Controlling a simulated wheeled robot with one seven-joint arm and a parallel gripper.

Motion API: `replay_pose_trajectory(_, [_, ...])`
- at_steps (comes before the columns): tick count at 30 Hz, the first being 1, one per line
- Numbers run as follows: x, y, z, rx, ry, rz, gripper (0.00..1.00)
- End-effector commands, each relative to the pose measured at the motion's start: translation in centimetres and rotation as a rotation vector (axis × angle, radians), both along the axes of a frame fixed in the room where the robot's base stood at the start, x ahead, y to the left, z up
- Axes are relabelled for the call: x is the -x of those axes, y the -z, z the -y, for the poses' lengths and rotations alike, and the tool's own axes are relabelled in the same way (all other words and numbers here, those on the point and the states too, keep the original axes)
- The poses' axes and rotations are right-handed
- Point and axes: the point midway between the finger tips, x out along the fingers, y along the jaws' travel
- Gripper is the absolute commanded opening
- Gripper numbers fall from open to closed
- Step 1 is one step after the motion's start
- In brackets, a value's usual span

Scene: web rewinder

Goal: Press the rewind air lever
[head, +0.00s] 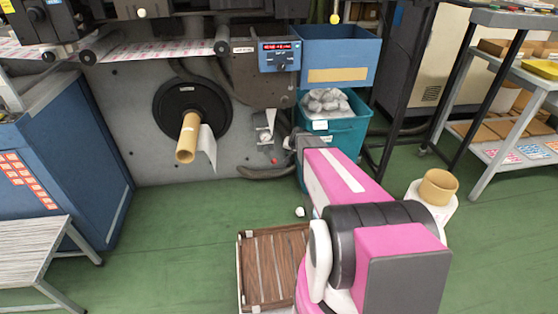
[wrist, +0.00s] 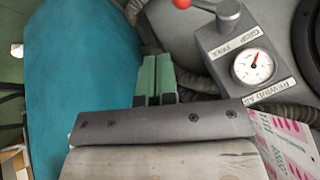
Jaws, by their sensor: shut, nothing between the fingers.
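The rewind air lever (wrist: 203,5) is a silver arm with a red knob at the top edge of the wrist view. It pivots on a grey box (wrist: 215,45) that carries a round white gauge and labels reading GRIP, FREE and REWIND AIR. In the head view the red knob (head: 274,161) shows low on the machine panel, below the gauge. My gripper (wrist: 155,58) has green fingers closed together with nothing between them. In the wrist view the fingertips are below and left of the knob, apart from it. In the head view my arm hides the fingertips.
A teal bin (head: 345,134) with grey bags stands right beside my gripper. Corrugated hoses (wrist: 285,115) run around the lever box. The core shaft with a cardboard tube (head: 187,138) is to the left.

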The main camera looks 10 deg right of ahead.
Motion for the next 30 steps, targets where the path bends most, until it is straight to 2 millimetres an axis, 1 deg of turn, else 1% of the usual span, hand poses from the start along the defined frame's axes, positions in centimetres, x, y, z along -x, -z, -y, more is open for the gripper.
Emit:
replay_pose_trajectory(5, [-0.2,0.3,-0.1,0.0,-0.001,-0.001,0.0])
replay_pose_trajectory(10, [-1.0,1.6,-0.3,0.0,-0.001,-0.002,0.0])
replay_pose_trajectory(17, [-3.0,4.8,-0.9,0.0,-0.001,-0.002,0.0])
replay_pose_trajectory(25, [-5.5,9.1,-1.8,0.0,-0.001,-0.002,0.0])
replay_pose_trajectory(27, [-5.9,9.6,-2.9,0.0,-0.005,-0.002,0.0])
replay_pose_trajectory(30, [-6.5,10.3,-3.8,0.001,-0.002,-0.002,0.0])
